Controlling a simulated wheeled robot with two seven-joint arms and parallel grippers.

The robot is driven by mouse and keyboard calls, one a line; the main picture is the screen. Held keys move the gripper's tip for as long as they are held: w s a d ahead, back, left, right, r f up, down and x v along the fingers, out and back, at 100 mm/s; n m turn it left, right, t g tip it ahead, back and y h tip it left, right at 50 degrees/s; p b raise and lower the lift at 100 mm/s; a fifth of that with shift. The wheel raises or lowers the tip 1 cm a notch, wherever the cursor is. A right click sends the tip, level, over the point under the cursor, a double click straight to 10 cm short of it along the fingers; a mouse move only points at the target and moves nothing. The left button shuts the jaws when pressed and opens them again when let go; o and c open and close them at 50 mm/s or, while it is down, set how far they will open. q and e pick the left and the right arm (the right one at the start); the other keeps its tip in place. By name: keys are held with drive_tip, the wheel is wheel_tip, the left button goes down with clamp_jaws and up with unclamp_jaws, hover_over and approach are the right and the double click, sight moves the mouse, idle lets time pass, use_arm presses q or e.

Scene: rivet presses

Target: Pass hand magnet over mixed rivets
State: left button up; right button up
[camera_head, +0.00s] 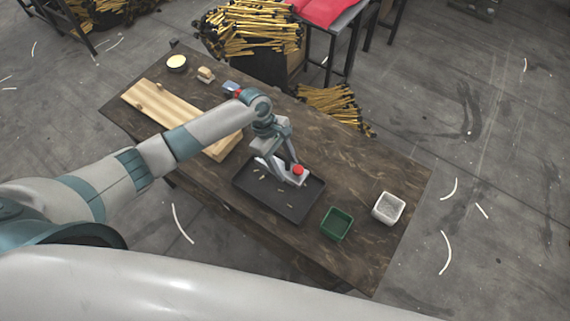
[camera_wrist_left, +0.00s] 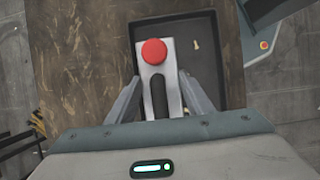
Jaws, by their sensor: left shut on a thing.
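My left gripper (camera_head: 282,170) is shut on the hand magnet (camera_head: 298,171), a grey metal piece with a round red knob. The magnet is over the far right part of a dark shallow tray (camera_head: 316,196). In the left wrist view, the magnet (camera_wrist_left: 158,76) sits between the two fingers and has a slot in it. Several small brass-coloured rivets (camera_head: 262,178) lie scattered in the tray, and one rivet (camera_wrist_left: 196,44) shows in the left wrist view. I cannot tell whether the magnet touches the tray or holds rivets underneath. My right gripper is not in view.
A green bin (camera_head: 337,223) and a white bin (camera_head: 388,208) stand right of the tray on the brown table (camera_head: 385,165). A wooden board (camera_head: 160,105) lies to the left, near a round pale-topped container (camera_head: 177,62). The table is clear behind the bins.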

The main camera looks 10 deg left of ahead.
use_arm(q)
drive_tip(key=shift+f+b, duration=0.75)
drive_tip(key=shift+f, duration=0.1)
drive_tip(key=shift+f+b, duration=0.65)
drive_tip(key=shift+b, duration=0.15)
drive_tip(key=shift+s+a+r, duration=0.15)
drive_tip(key=shift+s, duration=0.05)
drive_tip(key=shift+s+a, duration=0.3)
drive_tip(key=shift+s, duration=0.5)
drive_tip(key=shift+s+a, duration=0.25)
drive_tip(key=shift+s, duration=0.5)
drive_tip(key=shift+s+a, duration=0.25)
drive_tip(key=shift+s, duration=0.5)
drive_tip(key=shift+s+a+b, duration=0.3)
drive_tip(key=shift+s, duration=0.45)
wheel_tip(320, 180, up, 2)
drive_tip(key=shift+p, duration=1.2)
drive_tip(key=shift+w+d+r+p, duration=0.1)
drive_tip(key=shift+r+p, duration=0.8)
drive_tip(key=shift+p, duration=0.25)
drive_tip(key=shift+r+p, duration=2.55)
drive_tip(key=shift+p, duration=0.05)
drive_tip(key=shift+w, duration=0.1)
